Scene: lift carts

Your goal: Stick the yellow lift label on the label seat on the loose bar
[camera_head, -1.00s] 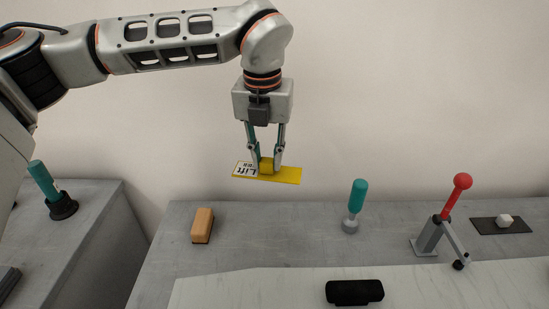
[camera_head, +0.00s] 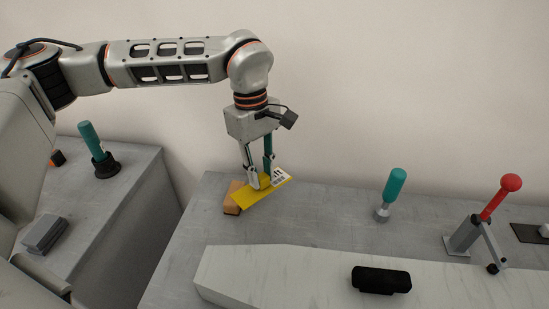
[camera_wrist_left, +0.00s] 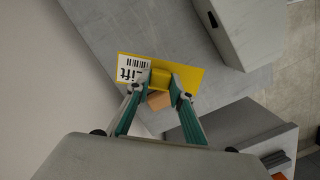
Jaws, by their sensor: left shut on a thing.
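The yellow lift label (camera_head: 262,197) has a white printed patch with "Lift" and a barcode. My left gripper (camera_head: 259,187) is shut on the raised yellow block on its face. The label hangs above the back left of the bench, in front of a tan block that it partly covers. In the left wrist view the label (camera_wrist_left: 190,78) lies across the fingertips, print at the left. A long pale slab (camera_head: 300,262), perhaps the loose bar, lies along the bench front, apart from the label. I cannot make out a label seat. My right gripper is not in view.
The tan block (camera_head: 231,207) sits on the grey bench (camera_head: 187,243). A teal-handled tool (camera_head: 393,190), a red-knobbed lever (camera_head: 497,200) and a black piece (camera_head: 381,280) stand to the right. Another bench (camera_head: 120,205) at left holds a teal-handled tool (camera_head: 94,143) and grey plates (camera_head: 45,233).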

